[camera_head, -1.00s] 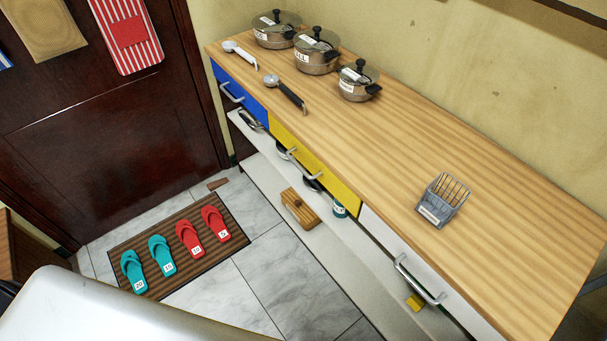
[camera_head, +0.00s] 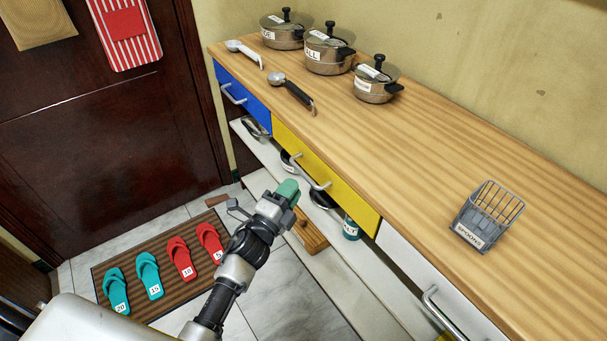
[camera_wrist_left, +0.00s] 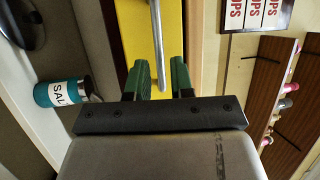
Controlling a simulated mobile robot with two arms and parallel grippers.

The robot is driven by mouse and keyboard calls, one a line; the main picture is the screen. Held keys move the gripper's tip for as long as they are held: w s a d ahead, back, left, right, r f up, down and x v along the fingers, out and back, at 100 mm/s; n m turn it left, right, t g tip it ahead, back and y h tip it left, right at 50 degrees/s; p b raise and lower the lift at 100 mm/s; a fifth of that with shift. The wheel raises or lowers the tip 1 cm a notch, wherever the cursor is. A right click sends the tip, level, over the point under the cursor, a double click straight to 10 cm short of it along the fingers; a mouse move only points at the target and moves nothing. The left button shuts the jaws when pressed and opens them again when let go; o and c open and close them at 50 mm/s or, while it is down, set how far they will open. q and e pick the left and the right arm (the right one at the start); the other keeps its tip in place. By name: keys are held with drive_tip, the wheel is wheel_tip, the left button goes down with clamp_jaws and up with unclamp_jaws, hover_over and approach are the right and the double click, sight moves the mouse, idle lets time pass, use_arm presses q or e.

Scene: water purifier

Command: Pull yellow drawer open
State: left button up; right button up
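The yellow drawer (camera_head: 345,195) is in the middle of the wooden counter's front, between a blue and a white drawer. Its front looks flush, so it appears closed. It has a silver bar handle (camera_head: 310,174). My left gripper (camera_head: 287,189), with green fingers, is in front of the drawer, just below and left of the handle. In the left wrist view, the fingers (camera_wrist_left: 160,76) are apart, with the handle (camera_wrist_left: 157,35) running into the gap between them and the yellow front (camera_wrist_left: 134,28) behind. Contact cannot be told. My right gripper is not in view.
On the counter are several pots (camera_head: 329,54), two ladles (camera_head: 290,92) and a wire basket (camera_head: 487,215). Sandals lie on a floor mat (camera_head: 104,270).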

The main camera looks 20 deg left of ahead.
sight(304, 174)
use_arm(q)
drive_tip(key=x, duration=0.6)
drive_tip(key=shift+f, duration=0.15)
clamp_jaws()
